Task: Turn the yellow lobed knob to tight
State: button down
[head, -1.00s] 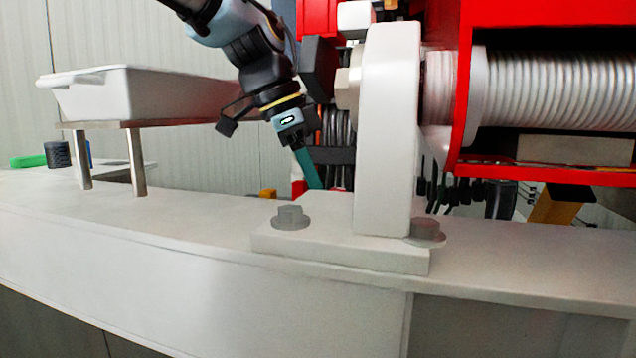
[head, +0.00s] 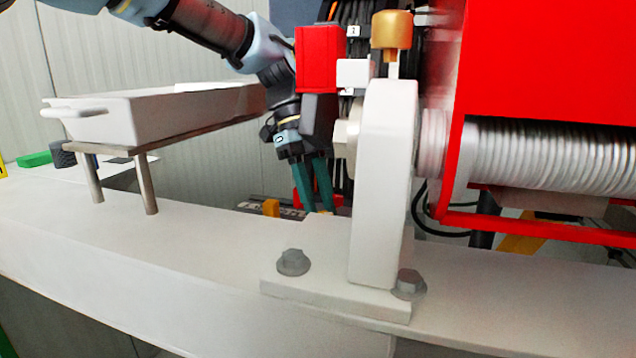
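My gripper (head: 318,207) points down behind the beam, left of the upright white bracket. Its two teal fingers show with a narrow dark gap between them, and nothing is seen held. The lower tips are close to the beam's far edge, and what lies just below them is hidden. A small yellow-orange piece (head: 271,207) shows behind the beam, left of the fingers and apart from them. It is too small and partly covered, so I cannot tell whether it is the lobed knob. No lobes or tight mark can be made out.
The white bracket (head: 383,180) with its bolted foot stands right of my gripper. A red block (head: 318,58) and a red housing (head: 550,60) are close by. A brass-coloured cap (head: 391,30) sits above the bracket. A white tray (head: 120,118) stands on legs at left.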

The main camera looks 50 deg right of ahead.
jog(key=m+p, duration=0.1)
jog(key=m+y+p, duration=0.1)
jog(key=m+p, duration=0.1)
jog(key=shift+d+r, duration=0.2)
jog(key=shift+r, duration=0.05)
jog(key=shift+f+m+t+y+p, duration=0.15)
jog(key=shift+m+t+y+p, duration=0.15)
jog(key=shift+m+p, duration=0.55)
jog(key=shift+s+f, duration=0.1)
jog(key=c, duration=0.6)
grip_release()
jog(key=v, duration=1.1)
jog(key=shift+s+d, duration=0.1)
